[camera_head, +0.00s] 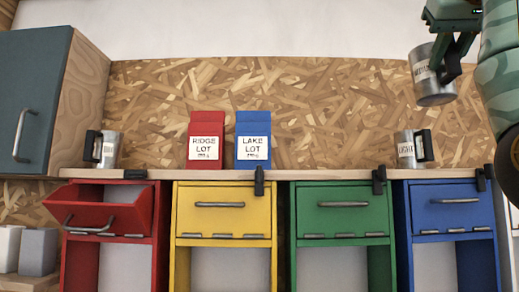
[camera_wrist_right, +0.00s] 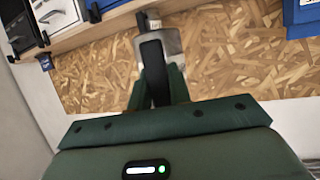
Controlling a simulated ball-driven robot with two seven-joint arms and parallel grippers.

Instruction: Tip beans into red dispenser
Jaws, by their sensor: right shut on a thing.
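The red dispenser (camera_head: 108,208) at the left has its front drawer tilted open. My right gripper (camera_head: 450,68) is at the upper right of the head view, shut on the black handle of a metal mug (camera_head: 432,78). The mug is held well above the shelf, slightly tilted, with a partly readable label; its contents are hidden. The held mug also shows in the right wrist view (camera_wrist_right: 172,42), with its black handle between my right fingers (camera_wrist_right: 158,90). My left gripper is not in view.
A shelf (camera_head: 320,174) carries a red bag (camera_head: 206,130), a blue bag (camera_head: 254,130) and metal mugs at left (camera_head: 109,150) and right (camera_head: 406,150). Yellow (camera_head: 222,222), green (camera_head: 342,222) and blue (camera_head: 452,218) dispensers are closed. A wall cabinet (camera_head: 40,100) stands at left.

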